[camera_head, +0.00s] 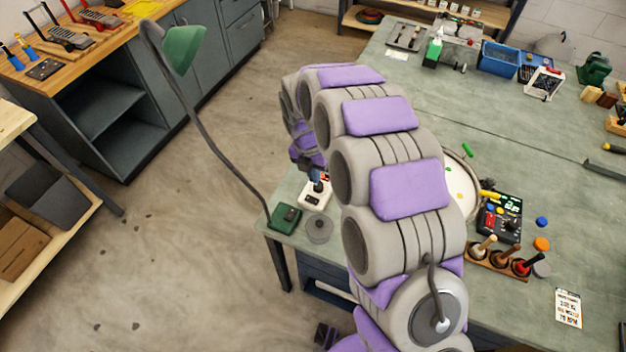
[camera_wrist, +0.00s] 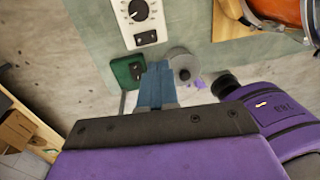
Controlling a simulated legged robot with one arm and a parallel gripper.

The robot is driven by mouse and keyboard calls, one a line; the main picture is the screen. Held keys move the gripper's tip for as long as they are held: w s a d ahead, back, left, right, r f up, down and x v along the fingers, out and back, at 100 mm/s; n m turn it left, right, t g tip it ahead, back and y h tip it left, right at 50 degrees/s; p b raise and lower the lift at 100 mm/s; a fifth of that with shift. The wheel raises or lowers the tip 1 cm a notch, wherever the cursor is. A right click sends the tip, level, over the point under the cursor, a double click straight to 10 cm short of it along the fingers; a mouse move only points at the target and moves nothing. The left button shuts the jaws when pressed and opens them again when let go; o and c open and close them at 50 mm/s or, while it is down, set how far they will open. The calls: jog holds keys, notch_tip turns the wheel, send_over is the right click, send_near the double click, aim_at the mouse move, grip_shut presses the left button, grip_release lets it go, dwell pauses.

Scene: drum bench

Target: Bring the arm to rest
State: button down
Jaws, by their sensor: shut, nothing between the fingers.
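My purple and grey arm rises in the middle of the head view and bends over the near left corner of the green bench (camera_head: 545,205). My gripper (camera_head: 318,187) points down there and is partly hidden by my arm. In the wrist view, my gripper (camera_wrist: 157,82) shows its blue fingers shut together with nothing between them. The fingers appear beside the green lamp base (camera_wrist: 127,70) and a grey round weight (camera_wrist: 183,64). I cannot tell the exact height above the bench.
A white knob box (camera_head: 314,196), the lamp base (camera_head: 285,218) and the grey weight (camera_head: 319,229) crowd the bench corner. The lamp's thin stem (camera_head: 200,110) leans out left. A drum (camera_head: 460,190) stands behind my arm. Open floor (camera_head: 190,240) lies left.

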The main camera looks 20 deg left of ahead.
notch_tip(320, 180, up, 2)
jog(key=shift+w+r, duration=0.15)
jog(key=shift+r, duration=0.1)
jog(key=shift+d, duration=0.15)
